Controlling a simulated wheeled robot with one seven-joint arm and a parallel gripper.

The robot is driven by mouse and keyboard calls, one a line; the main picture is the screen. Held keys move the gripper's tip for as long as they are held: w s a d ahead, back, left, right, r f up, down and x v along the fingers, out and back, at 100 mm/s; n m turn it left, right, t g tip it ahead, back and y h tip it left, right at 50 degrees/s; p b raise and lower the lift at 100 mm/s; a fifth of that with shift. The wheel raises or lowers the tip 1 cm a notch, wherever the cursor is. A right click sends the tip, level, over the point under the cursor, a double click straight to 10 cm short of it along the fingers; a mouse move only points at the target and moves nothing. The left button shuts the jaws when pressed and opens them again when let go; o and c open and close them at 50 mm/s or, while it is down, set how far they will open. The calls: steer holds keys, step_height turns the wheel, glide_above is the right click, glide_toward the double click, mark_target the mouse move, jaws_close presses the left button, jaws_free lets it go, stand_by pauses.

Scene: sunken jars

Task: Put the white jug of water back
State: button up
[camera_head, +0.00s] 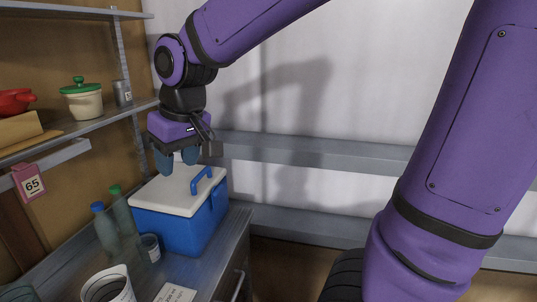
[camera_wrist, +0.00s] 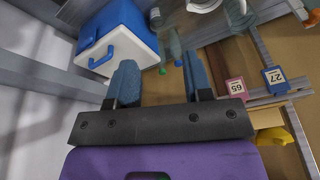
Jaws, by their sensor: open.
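My gripper (camera_head: 177,162) is open and empty, pointing down above the white lid of the blue cooler box (camera_head: 178,229). In the wrist view its two blue fingers stand apart (camera_wrist: 160,65), with the cooler (camera_wrist: 119,28) beyond the left finger. I cannot tell whether they touch the lid. No thing is clearly recognisable as the white jug of water. A white round container (camera_head: 107,287) with a dark inside stands at the front of the bench, cut off by the lower edge. A white rounded thing (camera_wrist: 204,5) shows at the wrist view's top edge.
Bottles with a blue cap (camera_head: 97,207) and a green cap (camera_head: 115,190) stand left of the cooler, near a small labelled grey jar (camera_head: 150,247). Shelves at left hold a cream pot (camera_head: 82,101), a red pot (camera_head: 15,101) and a tin (camera_head: 122,93). A pink tag reads 65 (camera_head: 30,182).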

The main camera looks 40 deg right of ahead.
steer(key=s+d+r+m+t, duration=0.1)
steer(key=s+d, duration=0.4)
steer(key=s, duration=0.2)
steer(key=s+d+r+m+t+h, duration=0.1)
steer(key=s+d, duration=0.3)
steer(key=s, duration=0.3)
steer(key=shift+s+d+r+m, duration=0.3)
steer(key=shift+d, duration=0.1)
